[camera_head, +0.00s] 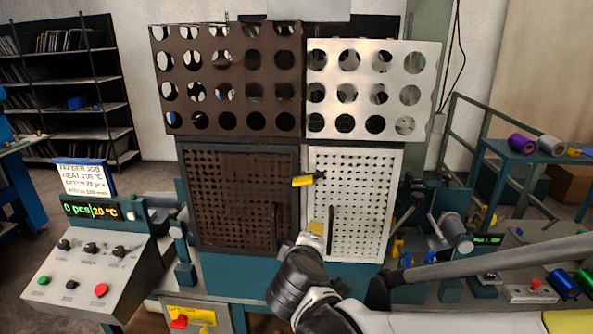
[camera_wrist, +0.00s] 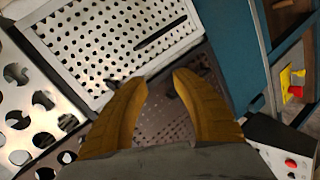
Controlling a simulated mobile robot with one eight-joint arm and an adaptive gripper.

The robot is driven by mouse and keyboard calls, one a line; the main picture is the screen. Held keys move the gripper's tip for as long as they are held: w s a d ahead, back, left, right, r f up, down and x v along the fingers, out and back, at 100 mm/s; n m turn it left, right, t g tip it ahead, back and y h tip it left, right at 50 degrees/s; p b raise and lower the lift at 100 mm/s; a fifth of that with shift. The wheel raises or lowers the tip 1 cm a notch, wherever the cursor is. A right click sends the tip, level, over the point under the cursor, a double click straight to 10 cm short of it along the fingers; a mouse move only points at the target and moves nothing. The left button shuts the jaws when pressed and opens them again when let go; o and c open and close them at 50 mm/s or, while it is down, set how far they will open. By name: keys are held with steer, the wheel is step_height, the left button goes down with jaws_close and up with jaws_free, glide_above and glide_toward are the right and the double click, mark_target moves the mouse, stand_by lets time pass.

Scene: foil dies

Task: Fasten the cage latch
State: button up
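The cage has a brown perforated door (camera_head: 238,190) on the left and a white perforated door (camera_head: 365,190) on the right; both look closed.
Each door has a dark vertical handle, the white door's handle (camera_head: 331,232) close beside my gripper. Perforated panels (camera_head: 375,90) stand above the doors. A control console (camera_head: 95,265) is at left; a small workbench with coloured rolls (camera_head: 522,143) is at right.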

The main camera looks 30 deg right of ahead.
mark_target(302, 184)
steer(key=w+r+n+t+h+p, duration=0.2)
steer(key=w+r+n+t, duration=0.25)
steer(key=r+n, duration=0.25)
steer(key=x, duration=1.1)
steer(key=shift+w+f+b, duration=0.1)
steer(key=shift+f+b, duration=0.15)
steer(key=shift+b, duration=0.1)
jaws_close()
